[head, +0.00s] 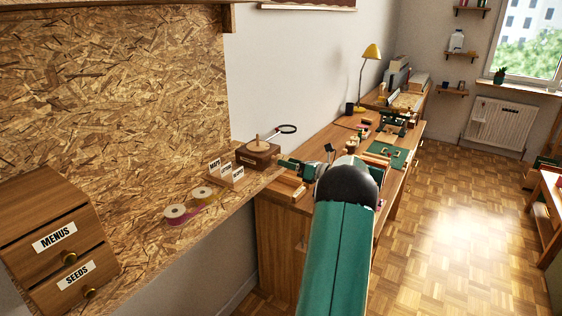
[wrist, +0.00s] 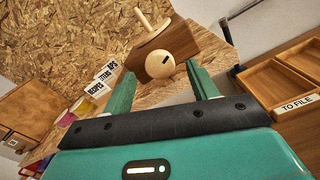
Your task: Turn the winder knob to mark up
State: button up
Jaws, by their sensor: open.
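The winder is a brown wooden box (head: 257,155) at the right end of the chipboard shelf, with a pale upright peg on a round base on top. In the head view the knob is not clearly visible.
Label cards (head: 226,172) and tape rolls (head: 203,194) sit left of the winder on the shelf. A magnifier (head: 288,129) is behind it. A wooden tray marked TO FILE (wrist: 285,85) is at right in the wrist view. A cluttered desk (head: 345,150) extends beyond.

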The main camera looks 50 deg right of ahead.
aim_at(281, 168)
jog(key=shift+w+a, duration=0.2)
jog(key=shift+w, duration=1.8)
jog(key=c, duration=1)
jog(key=shift+n, duration=0.4)
jog(key=n, duration=0.3)
jog(key=shift+n, duration=2.8)
